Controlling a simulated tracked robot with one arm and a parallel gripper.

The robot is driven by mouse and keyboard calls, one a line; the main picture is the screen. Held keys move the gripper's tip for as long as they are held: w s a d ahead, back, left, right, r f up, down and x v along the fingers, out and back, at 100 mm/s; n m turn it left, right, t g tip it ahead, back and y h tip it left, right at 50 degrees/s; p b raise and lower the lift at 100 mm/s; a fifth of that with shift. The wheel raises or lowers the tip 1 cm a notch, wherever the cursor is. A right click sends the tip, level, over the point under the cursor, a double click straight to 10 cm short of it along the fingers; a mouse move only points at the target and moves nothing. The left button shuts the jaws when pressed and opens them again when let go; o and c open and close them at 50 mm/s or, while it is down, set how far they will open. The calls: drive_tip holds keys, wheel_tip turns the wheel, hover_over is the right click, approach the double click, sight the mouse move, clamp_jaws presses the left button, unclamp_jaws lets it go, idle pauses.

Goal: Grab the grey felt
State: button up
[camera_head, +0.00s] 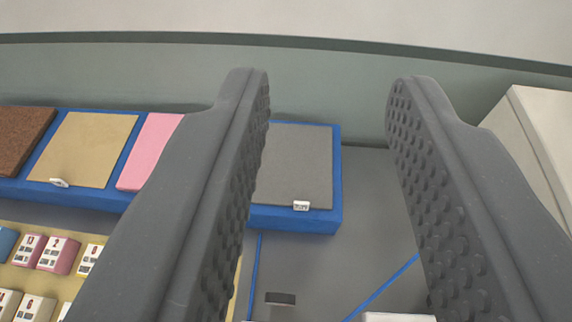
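The grey felt (297,165) is a flat grey sheet lying in the right end of a blue tray (337,185). A small white label (301,205) sits at its front edge. My gripper (322,95) is open and empty, with its two dark grey studded fingers spread wide. The left finger covers the left part of the felt in the picture. The right finger is over the space to the right of the tray. I cannot tell how far the fingers are above the felt.
Pink (150,150), tan (85,148) and brown (22,138) sheets lie further left in the blue tray. Several small labelled blocks (58,254) stand at the lower left. A pale box (535,125) stands at the right. A green-grey wall runs behind. Grey surface is free right of the tray.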

drive_tip(key=w+d+f+n+g+p, duration=0.15)
drive_tip(key=w+f+n+g, duration=0.25)
drive_tip(key=w+f, duration=0.5)
drive_tip(key=n+g+p, duration=0.6)
drive_tip(key=n+g, duration=0.5)
drive_tip(key=n, duration=0.3)
hover_over(297, 202)
wheel_tip(297, 202, down, 29)
wheel_tip(297, 202, down, 13)
drive_tip(key=shift+p, duration=1.1)
clamp_jaws()
